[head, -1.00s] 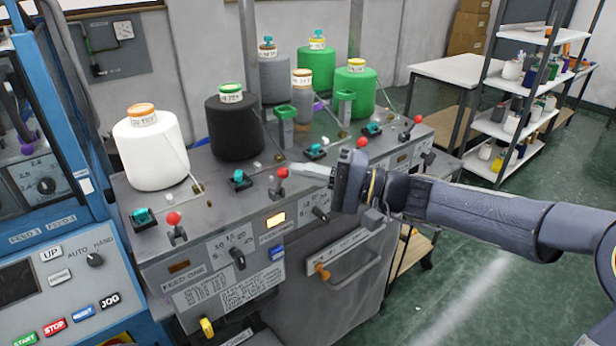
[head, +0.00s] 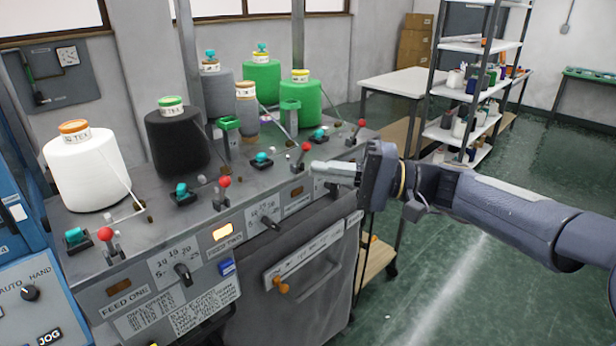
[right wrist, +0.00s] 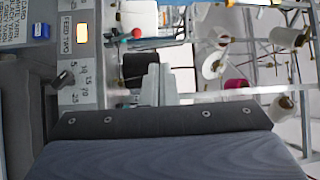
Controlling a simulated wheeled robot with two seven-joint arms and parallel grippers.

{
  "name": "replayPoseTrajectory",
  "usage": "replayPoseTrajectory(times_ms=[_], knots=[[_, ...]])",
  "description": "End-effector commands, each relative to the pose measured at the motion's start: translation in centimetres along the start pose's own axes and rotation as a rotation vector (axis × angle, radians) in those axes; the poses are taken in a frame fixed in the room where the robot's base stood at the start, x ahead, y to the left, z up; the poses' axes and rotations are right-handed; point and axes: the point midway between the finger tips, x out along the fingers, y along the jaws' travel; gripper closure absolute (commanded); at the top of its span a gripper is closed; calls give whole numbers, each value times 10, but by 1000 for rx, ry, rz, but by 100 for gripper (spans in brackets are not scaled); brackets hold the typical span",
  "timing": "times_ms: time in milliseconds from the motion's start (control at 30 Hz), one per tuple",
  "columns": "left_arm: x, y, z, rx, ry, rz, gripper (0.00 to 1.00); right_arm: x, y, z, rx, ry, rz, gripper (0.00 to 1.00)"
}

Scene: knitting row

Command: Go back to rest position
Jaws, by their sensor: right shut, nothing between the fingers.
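My right gripper (head: 322,172) is in the head view, right of centre, in front of the feeder console's right part. Its fingers are shut with nothing between them and point left. It also shows in the right wrist view (right wrist: 158,82), with the fingers together. The fingers stand out in front of the red-knobbed levers; from this angle I cannot tell the exact gap, but nothing is held. My right arm (head: 500,205) comes in from the right edge. My left gripper is not in the frames.
The console (head: 150,240) carries yarn cones, among them a white cone (head: 85,175), a black cone (head: 177,145) and a green cone (head: 300,103). Red-knobbed levers (head: 224,182) line its front. A shelf rack (head: 465,135) and white table (head: 400,82) stand behind. Green floor (head: 440,290) is clear at right.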

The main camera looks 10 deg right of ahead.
Motion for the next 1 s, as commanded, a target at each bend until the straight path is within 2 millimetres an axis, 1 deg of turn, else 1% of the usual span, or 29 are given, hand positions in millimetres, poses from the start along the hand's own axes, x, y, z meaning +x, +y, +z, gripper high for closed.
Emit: replayPoseTrajectory(times_ms=[333,367,433,467,567,600,667,700,767,800,900,1000], knots=[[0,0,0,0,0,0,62,-1,0,1,-1,0,4,100],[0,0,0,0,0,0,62,-2,1,3,-2,-1,13,100],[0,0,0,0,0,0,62,-3,6,15,-9,-6,63,100],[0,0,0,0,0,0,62,-4,11,24,-13,-9,101,100],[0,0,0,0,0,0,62,-17,36,66,-40,-10,291,100],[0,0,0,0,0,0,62,-27,51,86,-56,-5,388,100],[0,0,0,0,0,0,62,-46,76,116,-85,9,539,100],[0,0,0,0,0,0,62,-61,93,135,-108,25,637,100],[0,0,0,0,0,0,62,-84,117,160,-147,50,772,100],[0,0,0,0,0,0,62,-100,132,174,-174,69,853,100],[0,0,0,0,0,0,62,-134,165,201,-241,114,1016,100],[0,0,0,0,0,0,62,-157,186,217,-298,149,1124,100]])
